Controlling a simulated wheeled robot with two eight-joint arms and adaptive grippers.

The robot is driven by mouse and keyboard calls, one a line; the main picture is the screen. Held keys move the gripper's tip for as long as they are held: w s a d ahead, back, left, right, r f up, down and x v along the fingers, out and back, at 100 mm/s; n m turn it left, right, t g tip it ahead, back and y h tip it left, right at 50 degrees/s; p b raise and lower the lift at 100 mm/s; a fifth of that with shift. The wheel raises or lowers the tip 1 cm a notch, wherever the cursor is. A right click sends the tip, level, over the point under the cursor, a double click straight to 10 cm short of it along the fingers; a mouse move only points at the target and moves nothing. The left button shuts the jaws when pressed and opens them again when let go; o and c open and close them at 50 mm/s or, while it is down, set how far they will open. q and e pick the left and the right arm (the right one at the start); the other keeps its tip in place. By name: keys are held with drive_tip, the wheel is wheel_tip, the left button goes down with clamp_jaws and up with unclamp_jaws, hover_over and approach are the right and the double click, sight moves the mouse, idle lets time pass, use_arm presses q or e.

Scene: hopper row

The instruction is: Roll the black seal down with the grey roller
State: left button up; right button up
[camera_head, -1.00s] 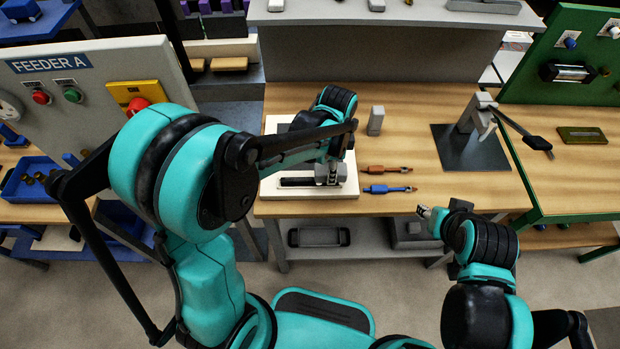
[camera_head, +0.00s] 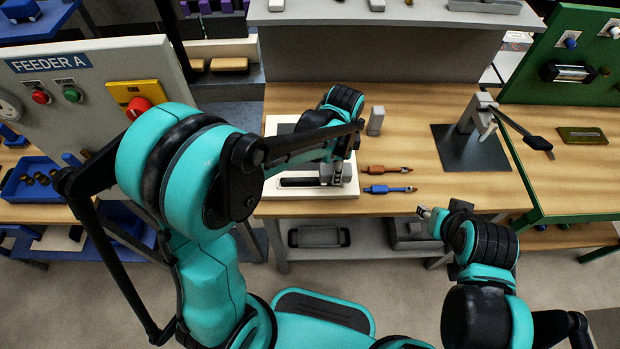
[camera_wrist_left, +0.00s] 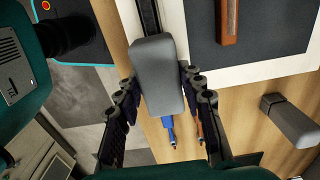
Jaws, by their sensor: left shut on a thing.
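The black seal (camera_head: 297,182) is a dark strip lying along the front of a white board (camera_head: 268,206). In the left wrist view the seal (camera_wrist_left: 149,16) runs up to the grey roller (camera_wrist_left: 158,72) and disappears behind it. My left gripper (camera_head: 336,172) is shut on the grey roller, with a finger on each side of it in the wrist view. The roller is at the right end of the visible seal; whether it touches the seal I cannot tell. My right gripper (camera_head: 427,212) hangs in front of the table edge, apart from everything; its jaw opening is too small to judge.
A blue tool (camera_head: 388,189) and an orange tool (camera_head: 388,169) lie right of the board. A grey block (camera_head: 376,121) stands behind them. A press with a lever (camera_head: 478,118) stands on a dark plate at the right. The front right table top is clear.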

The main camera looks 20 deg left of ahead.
idle(0.4)
use_arm(q)
drive_tip(key=shift+s+a, duration=0.2)
drive_tip(key=shift+a, duration=0.5)
drive_tip(key=shift+s+a, duration=0.25)
drive_tip(key=shift+a, duration=0.5)
drive_tip(key=shift+s+a, duration=0.2)
drive_tip(key=shift+a, duration=0.5)
drive_tip(key=shift+a, duration=0.15)
drive_tip(key=shift+s+a, duration=0.2)
drive_tip(key=shift+a, duration=0.45)
drive_tip(key=shift+s+a, duration=0.25)
drive_tip(key=shift+a, duration=0.45)
drive_tip(key=shift+s+a, duration=0.2)
drive_tip(key=shift+a, duration=0.45)
drive_tip(key=shift+s+a, duration=0.2)
drive_tip(key=shift+a, duration=0.55)
drive_tip(key=shift+s+a, duration=0.2)
drive_tip(key=shift+a, duration=0.5)
drive_tip(key=shift+s+a, duration=0.2)
drive_tip(key=shift+a, duration=0.55)
drive_tip(key=shift+r, duration=0.15)
drive_tip(key=shift+r+p, duration=0.9)
